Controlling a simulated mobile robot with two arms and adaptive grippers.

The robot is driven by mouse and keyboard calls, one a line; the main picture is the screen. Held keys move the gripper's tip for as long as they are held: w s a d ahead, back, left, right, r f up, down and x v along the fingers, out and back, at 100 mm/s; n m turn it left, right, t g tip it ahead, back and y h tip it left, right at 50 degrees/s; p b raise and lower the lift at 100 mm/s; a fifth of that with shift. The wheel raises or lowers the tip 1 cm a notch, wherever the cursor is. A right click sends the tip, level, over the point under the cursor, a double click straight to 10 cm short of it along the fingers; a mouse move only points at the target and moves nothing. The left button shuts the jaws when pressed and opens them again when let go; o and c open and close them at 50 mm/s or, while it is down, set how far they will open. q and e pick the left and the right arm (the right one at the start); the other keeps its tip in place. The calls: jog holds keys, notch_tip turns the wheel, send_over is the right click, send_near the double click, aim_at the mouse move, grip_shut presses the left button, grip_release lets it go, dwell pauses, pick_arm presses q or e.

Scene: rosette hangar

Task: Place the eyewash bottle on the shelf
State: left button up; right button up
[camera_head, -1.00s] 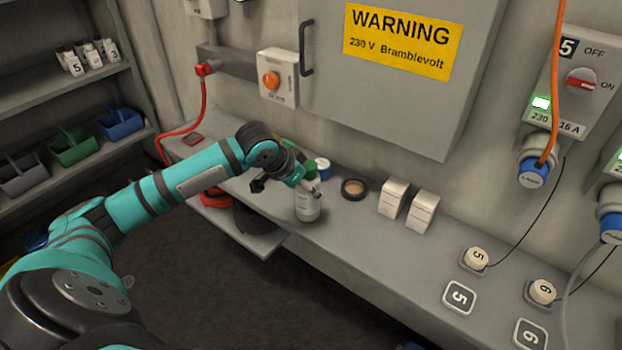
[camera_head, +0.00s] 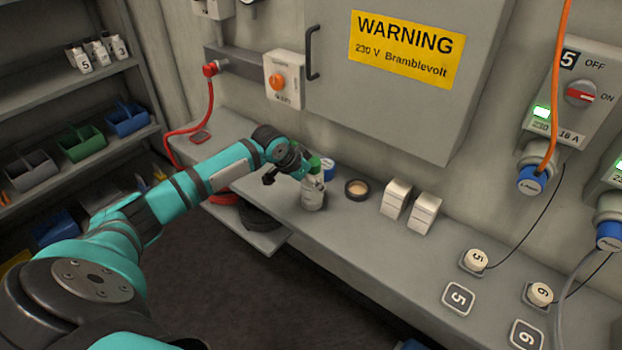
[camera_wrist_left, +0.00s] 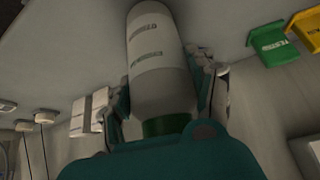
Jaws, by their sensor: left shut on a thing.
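The eyewash bottle (camera_head: 312,197) is white with a green cap and is at the bench. My left gripper (camera_head: 298,178) is shut on it. The left wrist view shows the bottle (camera_wrist_left: 158,65) between both fingers, its green cap towards the palm and its printed body pointing away. I cannot tell whether its base touches the bench. A grey shelf rack (camera_head: 65,93) stands at the left. Small white numbered bottles (camera_head: 98,52) are on its upper board. My right gripper is not in view.
On the bench (camera_head: 350,235) are a blue-capped container (camera_head: 328,168), a round dark dish (camera_head: 356,189) and white boxes (camera_head: 395,198). A low ledge holds a dark coil (camera_head: 260,219). A red cable hangs behind my arm.

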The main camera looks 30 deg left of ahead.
pick_arm(q)
jog(key=o, duration=1.3)
jog(key=shift+o, duration=1.1)
jog(key=b+v, duration=0.1)
jog(key=v, duration=1.1)
jog(key=shift+b, duration=0.35)
jog(key=shift+d, duration=0.1)
